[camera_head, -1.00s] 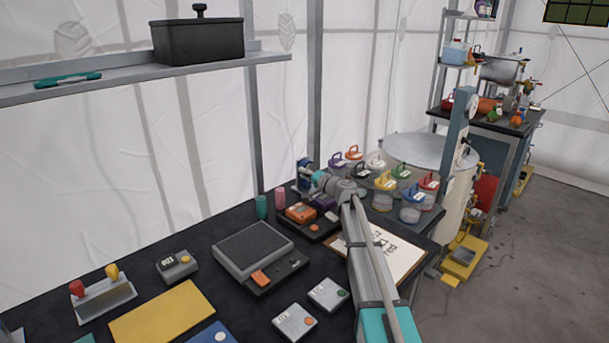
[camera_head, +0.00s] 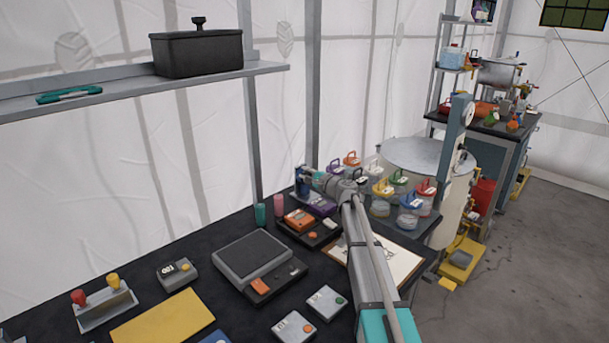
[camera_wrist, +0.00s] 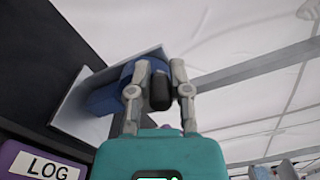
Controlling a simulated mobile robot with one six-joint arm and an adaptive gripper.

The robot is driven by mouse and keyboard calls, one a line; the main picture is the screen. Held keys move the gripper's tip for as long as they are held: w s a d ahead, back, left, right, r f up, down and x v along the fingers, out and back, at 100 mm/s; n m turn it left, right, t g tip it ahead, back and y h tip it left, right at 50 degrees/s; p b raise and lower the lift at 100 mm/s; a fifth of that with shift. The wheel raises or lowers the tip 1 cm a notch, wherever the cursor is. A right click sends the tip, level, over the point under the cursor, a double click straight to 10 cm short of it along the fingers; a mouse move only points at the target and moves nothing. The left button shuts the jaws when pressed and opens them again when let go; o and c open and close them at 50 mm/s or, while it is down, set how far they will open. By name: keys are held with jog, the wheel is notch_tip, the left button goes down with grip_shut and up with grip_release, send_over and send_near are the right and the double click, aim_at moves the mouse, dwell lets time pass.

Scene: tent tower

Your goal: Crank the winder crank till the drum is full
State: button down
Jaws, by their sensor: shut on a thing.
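The winder (camera_head: 301,184) is a small blue device near the back edge of the dark table. In the wrist view its blue body (camera_wrist: 112,97) sits on a pale grey plate. A dark rounded crank knob (camera_wrist: 160,92) stands between my two grey fingers. My gripper (camera_wrist: 158,78) is shut on this knob. In the head view my gripper (camera_head: 308,173) reaches to the winder from the right, and the contact is too small to make out. The drum and how much is wound on it cannot be told in either view.
A purple box marked LOG (camera_wrist: 40,163) is close by at the lower left of the wrist view. Lidded jars (camera_head: 382,190) crowd the right of the winder. An orange-topped device (camera_head: 300,219) and two cups (camera_head: 279,205) stand in front. A shelf (camera_head: 210,75) hangs above left.

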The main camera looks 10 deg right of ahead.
aim_at(311, 174)
jog(key=shift+w+d+r+m, duration=0.1)
jog(key=shift+w+d+m, duration=0.1)
jog(key=shift+m, duration=0.1)
jog(key=shift+s, duration=0.1)
jog(key=c, duration=0.6)
grip_release()
jog(key=shift+o, duration=0.2)
jog(key=shift+v, duration=3.7)
